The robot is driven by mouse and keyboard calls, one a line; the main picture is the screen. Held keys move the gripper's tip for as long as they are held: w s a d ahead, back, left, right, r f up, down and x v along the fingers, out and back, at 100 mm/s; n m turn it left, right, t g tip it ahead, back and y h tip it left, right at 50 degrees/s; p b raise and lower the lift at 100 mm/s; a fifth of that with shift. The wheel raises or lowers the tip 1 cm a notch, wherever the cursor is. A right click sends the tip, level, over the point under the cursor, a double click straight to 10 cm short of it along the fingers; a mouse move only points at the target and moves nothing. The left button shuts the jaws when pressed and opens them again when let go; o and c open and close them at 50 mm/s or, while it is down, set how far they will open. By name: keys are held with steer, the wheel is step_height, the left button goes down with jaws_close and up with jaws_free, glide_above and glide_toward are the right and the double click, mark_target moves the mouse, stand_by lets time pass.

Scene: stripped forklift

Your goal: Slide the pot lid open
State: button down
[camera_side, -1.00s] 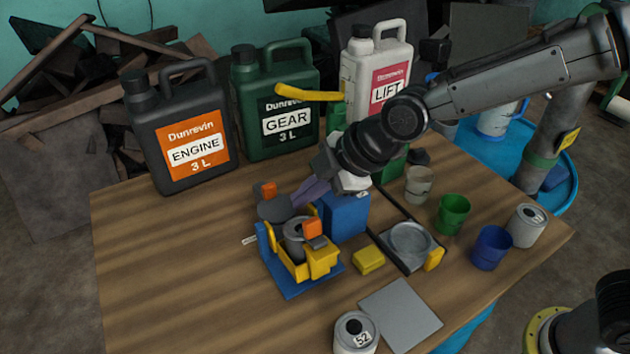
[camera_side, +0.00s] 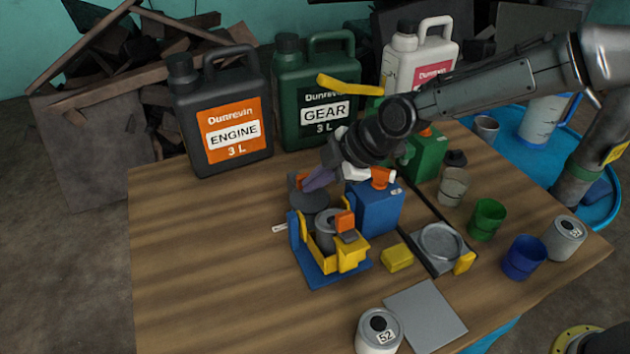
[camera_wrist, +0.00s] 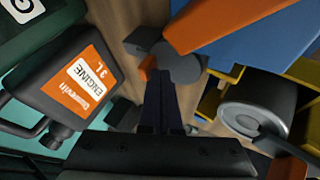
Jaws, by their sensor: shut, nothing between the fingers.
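The grey pot (camera_side: 327,232) stands in a yellow and blue forklift-like frame (camera_side: 345,258) on the wooden table; its round top also shows in the wrist view (camera_wrist: 252,102). A flat dark grey disc, apparently the lid (camera_side: 311,201), lies behind and left of the pot, offset from its top. The disc also shows in the wrist view (camera_wrist: 184,68). My gripper (camera_side: 308,187) has purple-grey fingers, shut and empty, pointing down at the disc's far edge. In the wrist view the fingertips (camera_wrist: 162,78) are close to the disc; I cannot tell whether they touch.
A blue bottle (camera_side: 376,208) with an orange cap stands right behind the frame. Large jugs, including the orange-labelled one (camera_side: 225,120), stand at the back. A yellow block (camera_side: 397,258), cups and cans occupy the right. The table's left part is clear.

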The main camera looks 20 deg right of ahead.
steer(key=w, duration=0.6)
steer(key=shift+w, duration=0.15)
steer(key=s, duration=0.4)
steer(key=shift+s, duration=0.25)
steer(key=v, duration=0.9)
steer(key=shift+d+r, duration=0.3)
steer(key=shift+r, duration=0.1)
